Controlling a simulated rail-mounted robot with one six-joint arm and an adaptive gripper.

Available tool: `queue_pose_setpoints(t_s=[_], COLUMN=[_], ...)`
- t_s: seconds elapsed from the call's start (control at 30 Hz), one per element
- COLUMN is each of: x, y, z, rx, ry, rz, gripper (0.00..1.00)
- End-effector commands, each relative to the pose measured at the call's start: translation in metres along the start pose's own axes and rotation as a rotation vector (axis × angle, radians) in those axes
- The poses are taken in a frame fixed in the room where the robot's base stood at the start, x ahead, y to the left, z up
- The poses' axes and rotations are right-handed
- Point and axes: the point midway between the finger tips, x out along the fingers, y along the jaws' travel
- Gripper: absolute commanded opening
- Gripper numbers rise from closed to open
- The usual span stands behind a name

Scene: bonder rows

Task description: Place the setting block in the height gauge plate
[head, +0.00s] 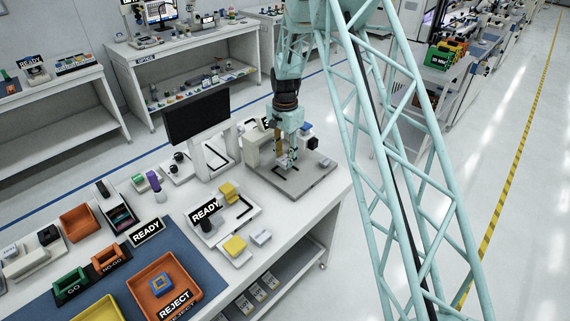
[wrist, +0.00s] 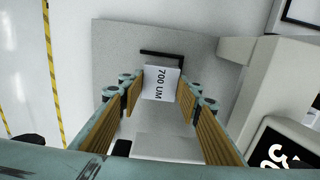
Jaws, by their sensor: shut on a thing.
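The setting block (wrist: 161,84) is a small pale block marked "700 UM", seen between my fingertips in the wrist view. My gripper (wrist: 160,92) is shut on it, with tan finger pads at both sides. In the head view my gripper (head: 287,158) points down over the height gauge plate (head: 312,180), a grey plate at the bench's right end. The plate (wrist: 113,55) also shows in the wrist view, with a black corner bracket (wrist: 160,54) just beyond the block. I cannot tell whether the block touches the plate.
The gauge's pale body stands close beside my gripper; in the wrist view its housing (wrist: 262,75) is at right. A monitor (head: 196,115) stands to the left. The bench edge is right of the plate.

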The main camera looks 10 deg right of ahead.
Motion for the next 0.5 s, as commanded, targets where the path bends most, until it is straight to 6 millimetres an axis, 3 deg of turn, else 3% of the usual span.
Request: queue_pose_setpoints(t_s=[0.23,0.5], x=[0.026,0.033], y=[0.002,0.001], z=[0.002,0.001], rx=[0.000,0.000], ry=[-0.002,-0.001], rz=[0.003,0.001], gripper=[0.17,0.17])
